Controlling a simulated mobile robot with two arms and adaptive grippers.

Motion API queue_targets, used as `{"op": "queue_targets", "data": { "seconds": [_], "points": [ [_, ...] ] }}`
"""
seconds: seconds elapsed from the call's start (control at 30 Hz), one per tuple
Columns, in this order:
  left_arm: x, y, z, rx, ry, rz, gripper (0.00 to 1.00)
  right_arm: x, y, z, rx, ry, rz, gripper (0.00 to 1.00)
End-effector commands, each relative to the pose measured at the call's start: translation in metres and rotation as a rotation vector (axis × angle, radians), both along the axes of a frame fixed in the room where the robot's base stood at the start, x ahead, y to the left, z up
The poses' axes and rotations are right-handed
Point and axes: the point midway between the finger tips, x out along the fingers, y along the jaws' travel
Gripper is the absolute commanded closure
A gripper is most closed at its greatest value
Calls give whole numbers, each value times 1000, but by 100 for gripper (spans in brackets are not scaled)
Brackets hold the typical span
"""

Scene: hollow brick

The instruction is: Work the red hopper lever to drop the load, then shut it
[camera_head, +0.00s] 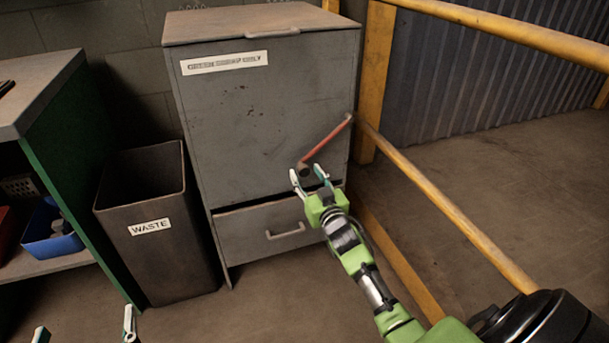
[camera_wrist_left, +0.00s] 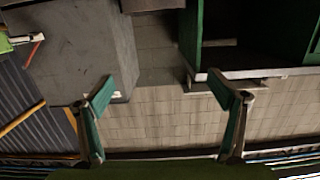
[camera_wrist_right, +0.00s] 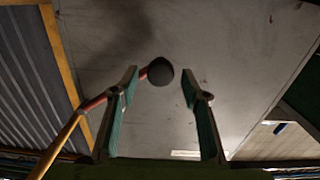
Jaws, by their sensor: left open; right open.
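The grey hopper cabinet (camera_head: 260,120) stands at the back centre. Its red lever (camera_head: 328,140) slopes from the cabinet's right edge down-left to a black knob, which also shows in the right wrist view (camera_wrist_right: 160,71). My right gripper (camera_head: 308,176) is open at the knob. In the right wrist view the knob appears between the fingertips, nearer the left one, with no clear contact. My left gripper (camera_head: 86,334) is open and empty at the lower left of the head view, away from the lever. The lower front panel (camera_head: 245,235) has a handle and a dark gap along its top.
A dark waste bin (camera_head: 150,230) stands left of the hopper. A green-sided workbench (camera_head: 80,150) with a blue bin (camera_head: 50,230) is at far left. Yellow railings (camera_head: 450,205) run close along the right of the hopper and my right arm. Floor beyond them is clear.

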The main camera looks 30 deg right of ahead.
Motion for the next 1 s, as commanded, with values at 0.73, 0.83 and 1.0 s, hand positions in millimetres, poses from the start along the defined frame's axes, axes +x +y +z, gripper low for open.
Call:
{"op": "queue_targets", "data": {
  "seconds": [0.73, 0.83, 1.0],
  "points": [
    [3, -6, 35, -41, -158, -10, 12, 21, -5, 0, 0, 1, 0, 91],
    [3, -6, 35, -41, -158, -10, 12, 21, -5, -1, 0, 1, 0, 100],
    [4, -6, 36, -42, -163, -11, 12, 24, -4, 1, 6, -1, 0, 100]
  ]
}}
